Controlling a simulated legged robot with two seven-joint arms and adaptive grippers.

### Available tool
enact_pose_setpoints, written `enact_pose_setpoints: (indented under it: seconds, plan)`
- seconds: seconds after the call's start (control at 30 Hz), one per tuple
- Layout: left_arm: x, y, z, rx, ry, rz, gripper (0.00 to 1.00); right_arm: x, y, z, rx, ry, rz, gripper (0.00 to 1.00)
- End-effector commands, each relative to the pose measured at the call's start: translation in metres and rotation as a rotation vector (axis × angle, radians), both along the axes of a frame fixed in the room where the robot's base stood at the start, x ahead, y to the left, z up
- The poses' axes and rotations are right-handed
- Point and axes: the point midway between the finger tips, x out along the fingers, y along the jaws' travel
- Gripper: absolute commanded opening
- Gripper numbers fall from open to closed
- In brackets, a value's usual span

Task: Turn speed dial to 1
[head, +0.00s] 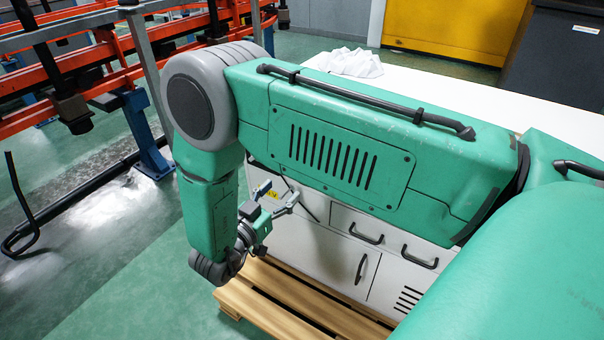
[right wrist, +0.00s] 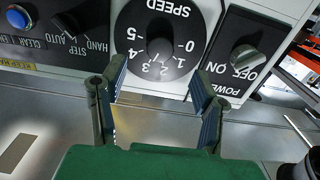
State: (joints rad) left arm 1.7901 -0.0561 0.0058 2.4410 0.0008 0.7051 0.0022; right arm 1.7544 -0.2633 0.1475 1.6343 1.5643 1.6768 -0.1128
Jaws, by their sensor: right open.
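The speed dial (right wrist: 160,45) is a round black dial with white numbers and a dark knob in its middle. In the right wrist view it appears upside down at the top centre, under the word SPEED. I cannot tell which number the knob points to. My right gripper (right wrist: 157,76) is open and empty, its two fingers on either side of the lower part of the dial, apart from the knob. In the head view the right gripper (head: 284,204) is in front of the white cabinet (head: 320,245); the dial is hidden there. My left gripper is not in view.
In the right wrist view, a power switch (right wrist: 246,57) is right of the dial, and a hand/auto switch (right wrist: 75,22) and blue button (right wrist: 18,17) are left. The head view shows a wooden pallet (head: 290,295) below the cabinet and an orange rack (head: 75,75) at left.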

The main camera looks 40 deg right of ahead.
Motion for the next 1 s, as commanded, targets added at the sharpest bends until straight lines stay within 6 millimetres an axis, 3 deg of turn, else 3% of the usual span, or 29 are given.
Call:
enact_pose_setpoints:
  seconds: [0.2, 0.4, 0.53, 0.87, 0.93, 1.0]
  plan:
    - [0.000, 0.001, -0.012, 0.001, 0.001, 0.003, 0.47, 0.013, -0.050, -0.004, 0.004, -0.001, -0.001, 0.56]
    - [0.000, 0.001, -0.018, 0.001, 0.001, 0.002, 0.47, 0.022, -0.086, -0.007, 0.015, 0.000, -0.001, 0.56]
    - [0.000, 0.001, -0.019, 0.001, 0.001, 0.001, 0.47, 0.025, -0.094, -0.006, 0.011, 0.000, 0.001, 0.56]
    - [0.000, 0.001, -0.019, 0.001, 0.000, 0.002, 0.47, 0.027, -0.094, -0.002, 0.004, 0.000, 0.002, 0.56]
    - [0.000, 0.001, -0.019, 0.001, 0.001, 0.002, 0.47, 0.026, -0.095, -0.003, 0.006, 0.000, 0.002, 0.38]
    - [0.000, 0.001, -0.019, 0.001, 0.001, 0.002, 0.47, 0.027, -0.096, -0.004, 0.007, 0.000, 0.003, 0.14]
